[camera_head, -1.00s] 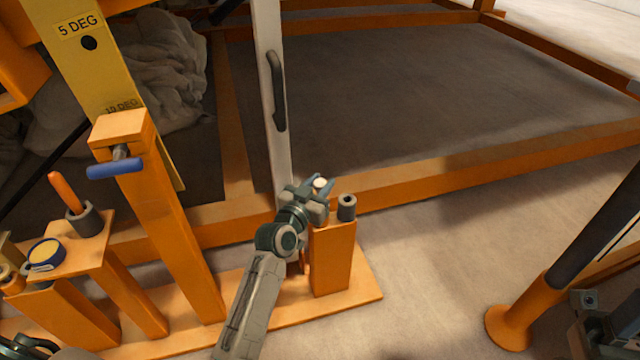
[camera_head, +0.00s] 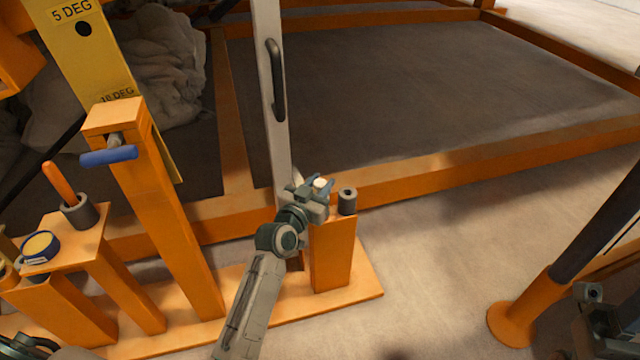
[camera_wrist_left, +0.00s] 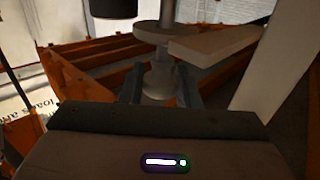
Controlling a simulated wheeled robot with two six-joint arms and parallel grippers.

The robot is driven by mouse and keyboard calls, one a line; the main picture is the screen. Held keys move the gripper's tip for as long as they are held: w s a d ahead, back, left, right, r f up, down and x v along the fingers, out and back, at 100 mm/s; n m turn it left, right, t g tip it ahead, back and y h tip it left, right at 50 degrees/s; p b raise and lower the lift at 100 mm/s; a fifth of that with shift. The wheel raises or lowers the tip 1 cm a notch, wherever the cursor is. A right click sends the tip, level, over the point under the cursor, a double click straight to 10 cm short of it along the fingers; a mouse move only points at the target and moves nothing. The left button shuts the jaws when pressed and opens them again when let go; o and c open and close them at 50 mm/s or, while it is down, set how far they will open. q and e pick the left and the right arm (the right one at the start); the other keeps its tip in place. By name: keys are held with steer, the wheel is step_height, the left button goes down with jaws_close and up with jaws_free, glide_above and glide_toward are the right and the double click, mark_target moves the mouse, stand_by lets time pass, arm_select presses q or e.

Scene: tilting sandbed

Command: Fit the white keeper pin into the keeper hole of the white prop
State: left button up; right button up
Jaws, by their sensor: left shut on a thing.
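The white prop (camera_head: 272,120) is a tall, pale upright bar with a dark handle in the head view. It also shows as a pale slab at the right of the left wrist view (camera_wrist_left: 285,60). My left gripper (camera_head: 321,185) is just right of the prop's lower part. It is shut on the white keeper pin (camera_head: 320,183), whose pale top shows between the fingers. In the left wrist view, the pin (camera_wrist_left: 158,80) has a flared part between the fingertips and a shaft running upward. I cannot make out the keeper hole.
A dark grey cup (camera_head: 347,201) on an orange post (camera_head: 333,255) stands close right of my left gripper. An orange stand with a blue-handled pin (camera_head: 108,157) is at left. The sandbed's orange frame (camera_head: 430,177) lies behind.

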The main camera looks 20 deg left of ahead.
arm_select(q)
steer(key=shift+f+b, duration=0.55)
steer(key=shift+f, duration=0.15)
steer(key=o, duration=1.1)
steer(key=shift+r, duration=0.1)
steer(key=shift+c, duration=0.2)
steer(key=s+a+p, duration=0.2)
steer(key=s, duration=0.8)
steer(key=shift+s, duration=0.3)
